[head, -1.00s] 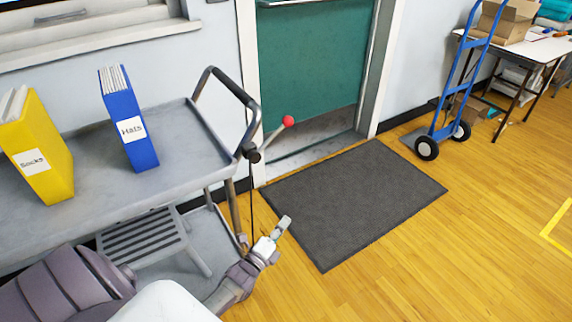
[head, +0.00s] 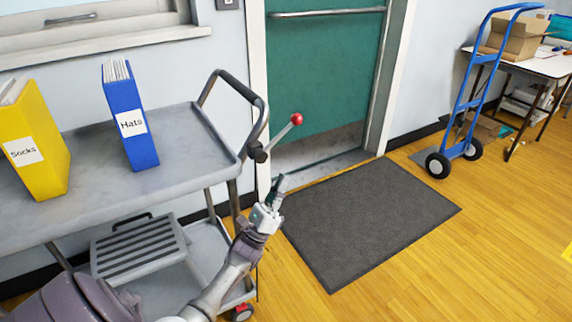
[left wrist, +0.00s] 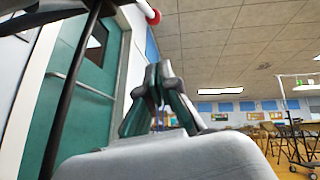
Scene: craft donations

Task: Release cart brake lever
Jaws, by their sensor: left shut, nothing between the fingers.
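The brake lever (head: 281,133) is a metal rod with a red ball knob (head: 296,119), set in a black pivot at the right end of the grey cart (head: 190,150). It slants up and to the right. My left gripper (head: 280,184) is shut and empty, pointing up. In the head view it is below the knob and apart from it. In the left wrist view its fingertips (left wrist: 158,70) meet. My right gripper is not in view.
A yellow "Socks" binder (head: 32,145) and a blue "Hats" binder (head: 130,120) stand on the cart. A slatted grey step (head: 140,250) sits below. A green door (head: 325,75), dark mat (head: 370,225) and blue hand truck (head: 480,90) are to the right.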

